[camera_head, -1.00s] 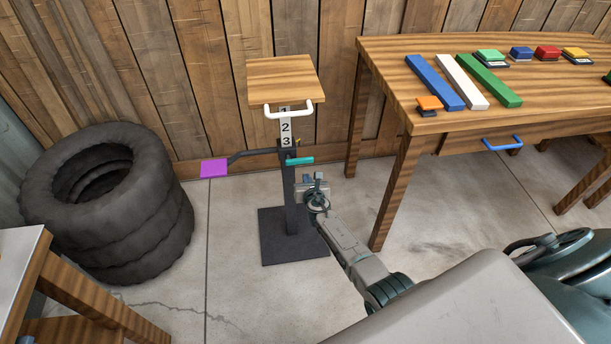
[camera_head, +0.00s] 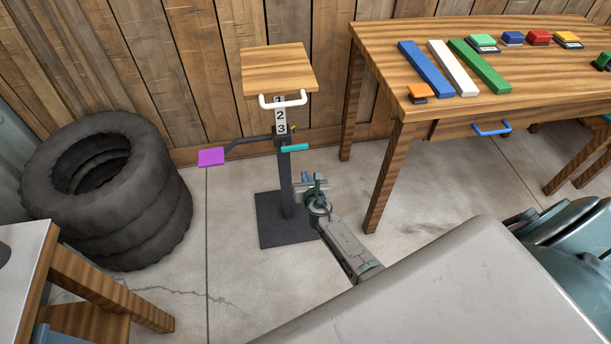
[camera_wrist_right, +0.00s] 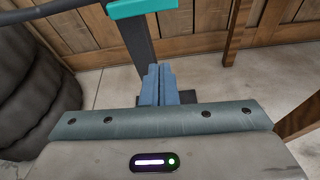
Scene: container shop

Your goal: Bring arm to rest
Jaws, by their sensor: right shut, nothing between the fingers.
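My right gripper (camera_head: 312,182) is low over the floor, just right of the black post of a stand, below its teal handle (camera_head: 295,148). In the right wrist view its blue fingers (camera_wrist_right: 158,85) are together with nothing between them, pointing at the foot of the post (camera_wrist_right: 137,40). The teal handle also shows at the top of that view (camera_wrist_right: 142,8), apart from the fingers. My right arm reaches in from the lower right. My left gripper is not in view.
The stand has a wooden top (camera_head: 278,68), a white handle (camera_head: 283,103), a purple plate (camera_head: 211,157) and a black base (camera_head: 270,236). Stacked tyres (camera_head: 105,215) are left, a wooden table (camera_head: 385,30) with coloured bars right. Bare floor lies between tyres and stand.

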